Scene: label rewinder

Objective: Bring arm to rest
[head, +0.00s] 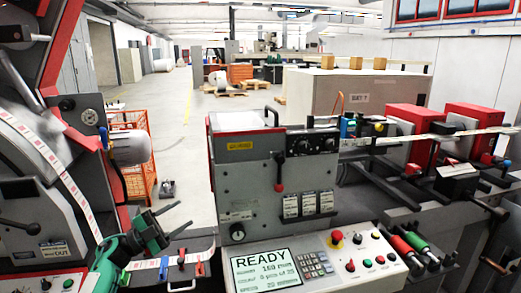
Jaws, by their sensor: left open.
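My left arm (112,262), green and dark, comes in from the bottom left. Its left gripper (184,214) is open, with two thin dark fingers spread and pointing up and right. Nothing shows between the fingers. The gripper is above the label web path, left of the grey control cabinet (262,180) and apart from it. My right gripper is not in view.
The control panel (318,262) has a screen reading READY, a keypad and a red mushroom button (337,236). A printed label web (60,178) runs down at left. Red and grey units (405,120) stand at right. An orange wire cage (135,165) stands behind.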

